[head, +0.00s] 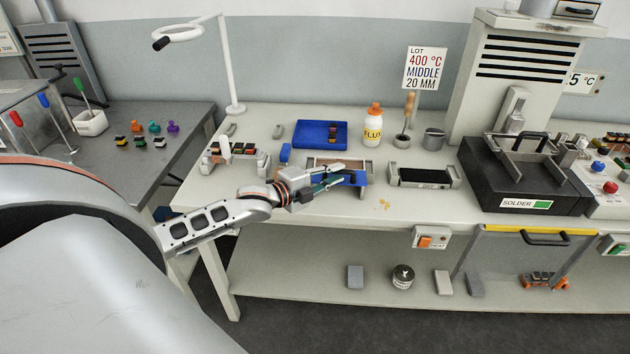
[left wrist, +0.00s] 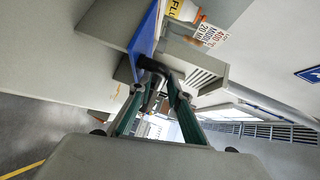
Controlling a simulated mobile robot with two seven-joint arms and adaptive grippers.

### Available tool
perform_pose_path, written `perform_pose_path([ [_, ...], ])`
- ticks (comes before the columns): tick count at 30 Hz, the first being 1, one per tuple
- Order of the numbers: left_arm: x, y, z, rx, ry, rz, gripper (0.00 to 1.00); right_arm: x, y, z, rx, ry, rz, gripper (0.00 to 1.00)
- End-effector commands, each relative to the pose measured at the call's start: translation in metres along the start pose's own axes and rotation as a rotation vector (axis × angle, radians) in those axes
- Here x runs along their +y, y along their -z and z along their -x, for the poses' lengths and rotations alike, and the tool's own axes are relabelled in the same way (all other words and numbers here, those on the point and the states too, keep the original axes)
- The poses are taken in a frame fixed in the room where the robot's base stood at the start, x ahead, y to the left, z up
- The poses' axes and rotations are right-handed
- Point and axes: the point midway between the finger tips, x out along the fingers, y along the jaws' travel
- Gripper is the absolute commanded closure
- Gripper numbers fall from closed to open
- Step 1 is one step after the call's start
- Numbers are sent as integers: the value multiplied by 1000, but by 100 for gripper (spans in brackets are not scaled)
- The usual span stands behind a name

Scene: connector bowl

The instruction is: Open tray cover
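The tray (head: 366,164) stands near the front of the white bench, left of centre. Its blue cover (head: 352,178) shows as a flat panel, with a brown strip visible behind it. My left gripper (head: 344,174) is over the cover, its two dark green fingers pointing right. In the left wrist view, the cover (left wrist: 147,35) is seen nearly edge-on, and a black handle (left wrist: 155,68) lies at the fingertips (left wrist: 156,84). The fingers stand apart around the handle; whether they grip it cannot be told. My right gripper is not in view.
A blue bin (head: 308,134), a white flux bottle (head: 373,128) and a stand with a wooden-handled tool (head: 408,112) are behind the tray. A fixture with a black slab (head: 425,177) is to its right, and a black solder unit (head: 520,175) beyond.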

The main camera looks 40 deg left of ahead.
Motion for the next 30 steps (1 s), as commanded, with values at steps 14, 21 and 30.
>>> perform_pose_path([
  [14,1,0,74,1,-4,-2,82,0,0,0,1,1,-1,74],
  [21,1,0,96,0,-2,-1,82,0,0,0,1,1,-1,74],
  [30,0,0,101,0,-1,-2,82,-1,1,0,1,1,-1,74],
])
